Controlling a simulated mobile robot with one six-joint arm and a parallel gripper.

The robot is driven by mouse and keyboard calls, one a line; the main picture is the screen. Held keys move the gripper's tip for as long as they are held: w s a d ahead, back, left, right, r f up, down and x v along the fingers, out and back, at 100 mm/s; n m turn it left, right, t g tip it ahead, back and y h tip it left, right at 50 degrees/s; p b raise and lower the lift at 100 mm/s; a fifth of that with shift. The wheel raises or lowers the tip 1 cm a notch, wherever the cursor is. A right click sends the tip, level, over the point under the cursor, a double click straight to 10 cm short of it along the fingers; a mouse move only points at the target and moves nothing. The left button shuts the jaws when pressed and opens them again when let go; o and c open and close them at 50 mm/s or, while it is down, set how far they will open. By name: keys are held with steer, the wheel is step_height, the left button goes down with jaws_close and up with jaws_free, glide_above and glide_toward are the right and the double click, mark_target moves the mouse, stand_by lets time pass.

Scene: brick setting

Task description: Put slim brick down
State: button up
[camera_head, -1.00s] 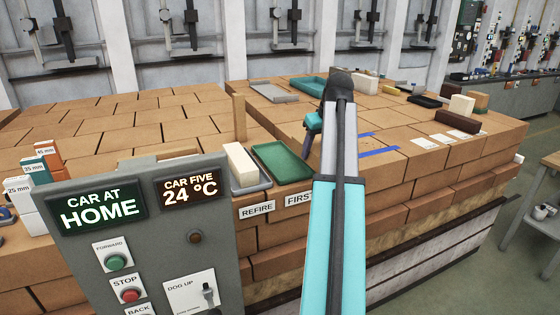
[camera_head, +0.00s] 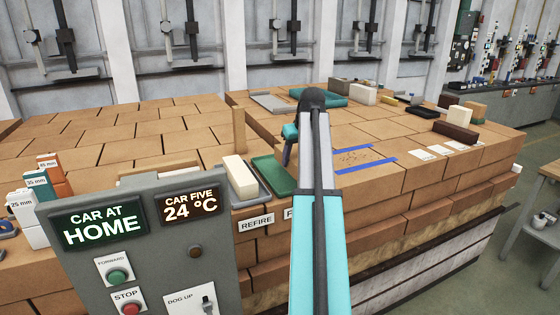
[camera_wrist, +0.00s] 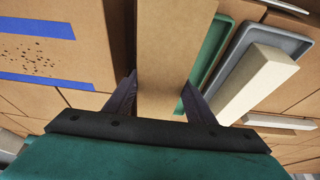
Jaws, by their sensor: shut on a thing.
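My gripper (camera_wrist: 160,88) is shut on a slim brick (camera_wrist: 172,50), a long tan bar that runs up the middle of the wrist view between the two dark fingers. In the head view my gripper (camera_head: 288,153) is mostly behind my arm, just right of the green tray, and I cannot make out the slim brick there. In the wrist view the brick covers part of the green tray (camera_wrist: 211,50). Its height above the brick surface is hard to tell. The green tray also shows in the head view (camera_head: 271,178), with no brick visible in it.
A white brick (camera_head: 240,176) sits in a grey tray left of the green one. Two blue tape strips (camera_head: 366,165) flank a speckled patch (camera_head: 353,156) to the right. An upright tan brick (camera_head: 239,130) stands behind the trays. A control panel (camera_head: 140,245) fills the front left.

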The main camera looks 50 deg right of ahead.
mark_target(278, 159)
steer(key=w, duration=0.2)
steer(key=w+p, duration=0.1)
steer(key=w, duration=0.3)
steer(key=shift+a+f, duration=0.25)
steer(key=shift+w+p, duration=0.35)
steer(key=shift+w, duration=0.2)
steer(key=shift+f+p, duration=0.75)
steer(key=shift+f, duration=1.05)
steer(key=shift+f, duration=0.15)
steer(key=o, duration=1.6)
steer(key=shift+a, duration=0.1)
steer(key=shift+c, duration=0.2)
steer(key=b+v, duration=0.2)
steer(key=v, duration=1)
steer(key=shift+b, duration=0.35)
